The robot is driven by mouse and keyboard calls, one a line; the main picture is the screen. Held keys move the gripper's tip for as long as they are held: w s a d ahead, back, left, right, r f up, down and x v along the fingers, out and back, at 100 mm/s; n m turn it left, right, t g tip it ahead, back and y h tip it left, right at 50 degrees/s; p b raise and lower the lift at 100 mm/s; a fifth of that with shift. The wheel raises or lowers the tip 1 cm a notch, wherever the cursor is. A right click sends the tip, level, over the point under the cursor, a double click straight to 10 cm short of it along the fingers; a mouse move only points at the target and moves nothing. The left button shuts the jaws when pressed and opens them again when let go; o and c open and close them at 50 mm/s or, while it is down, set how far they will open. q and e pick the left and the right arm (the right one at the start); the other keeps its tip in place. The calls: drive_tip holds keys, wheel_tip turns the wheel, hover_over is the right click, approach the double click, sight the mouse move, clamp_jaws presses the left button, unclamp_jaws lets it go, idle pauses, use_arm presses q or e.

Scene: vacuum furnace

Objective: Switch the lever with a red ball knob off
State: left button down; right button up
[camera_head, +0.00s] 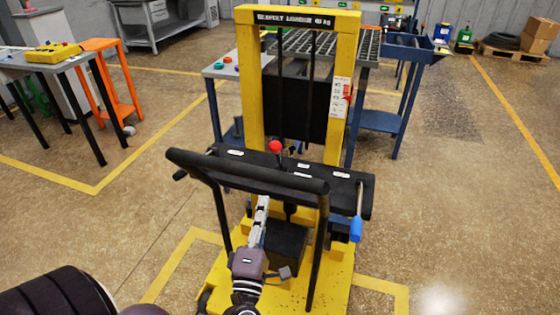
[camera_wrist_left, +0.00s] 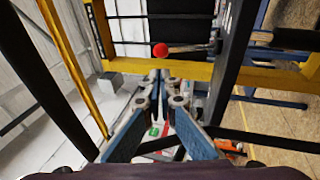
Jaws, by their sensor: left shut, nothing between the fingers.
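The red ball knob (camera_head: 275,146) shows above the black cross panel of a yellow lifting truck (camera_head: 250,80), just behind the black handlebar. In the left wrist view the red ball (camera_wrist_left: 160,50) sits straight beyond my fingertips, with a thin dark rod beside it. My left gripper (camera_head: 263,200) is shut and empty. It points up and forward from below the handlebar, nearer to me than the knob, and looks apart from it. In the left wrist view my left gripper (camera_wrist_left: 161,76) has its fingertips together just below the ball. My right gripper is not in view.
The black handlebar (camera_head: 250,179) crosses in front of the knob, with posts on both sides of my left arm. A blue-handled lever (camera_head: 356,229) hangs at the right. A roller table (camera_head: 300,42) stands behind the truck. The floor on the right is free.

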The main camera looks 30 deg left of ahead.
use_arm(q)
drive_tip(key=p, duration=0.3)
approach(274, 151)
drive_tip(key=x, duration=0.7)
drive_tip(key=shift+f, duration=0.2)
drive_tip(key=shift+r, duration=0.1)
